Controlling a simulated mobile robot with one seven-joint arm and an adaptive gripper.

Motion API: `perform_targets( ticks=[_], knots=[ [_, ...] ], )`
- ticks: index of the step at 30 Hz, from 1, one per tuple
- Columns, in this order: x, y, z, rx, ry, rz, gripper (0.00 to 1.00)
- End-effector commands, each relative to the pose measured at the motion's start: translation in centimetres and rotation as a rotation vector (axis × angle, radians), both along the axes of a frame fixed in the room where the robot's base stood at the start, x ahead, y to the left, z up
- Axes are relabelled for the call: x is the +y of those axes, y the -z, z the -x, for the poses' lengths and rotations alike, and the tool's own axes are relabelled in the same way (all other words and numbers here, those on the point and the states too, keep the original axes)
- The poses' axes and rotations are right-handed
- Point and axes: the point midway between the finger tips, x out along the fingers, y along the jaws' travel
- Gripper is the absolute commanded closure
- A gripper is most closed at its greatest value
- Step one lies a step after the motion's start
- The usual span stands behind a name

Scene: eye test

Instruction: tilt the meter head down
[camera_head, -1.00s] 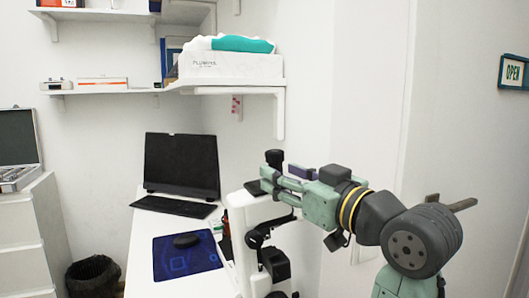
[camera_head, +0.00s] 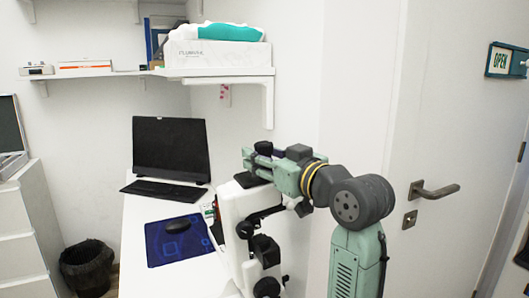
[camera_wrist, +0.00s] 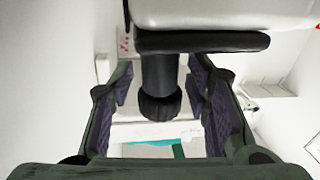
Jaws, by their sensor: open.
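The meter is a white instrument (camera_head: 236,202) with black knobs and fittings, standing at the right side of the white table. A black cylinder with a ribbed end (camera_wrist: 160,85) sticks out from the head. My gripper (camera_wrist: 165,88) is open, with one finger on each side of this cylinder. Gaps show between the pads and the cylinder. In the head view my gripper (camera_head: 258,163) is at the top of the meter, and its fingertips are partly hidden.
A monitor (camera_head: 171,146), a keyboard (camera_head: 164,194) and a blue mat (camera_head: 160,248) with a mouse are on the table (camera_head: 136,222). A shelf (camera_head: 225,71) with a white box overhangs behind. A door (camera_head: 450,130) with a handle is at the right.

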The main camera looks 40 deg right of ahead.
Motion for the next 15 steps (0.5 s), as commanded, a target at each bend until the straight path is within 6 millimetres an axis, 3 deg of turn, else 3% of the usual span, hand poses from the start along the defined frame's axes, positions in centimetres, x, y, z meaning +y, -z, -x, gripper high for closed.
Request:
perform_targets(
  ticks=[8,15],
  knots=[
    [-0.02,0.04,-0.13,0.000,0.000,0.000,0.57],
    [-0.02,0.02,-0.11,0.000,0.000,0.000,0.73]
  ],
)
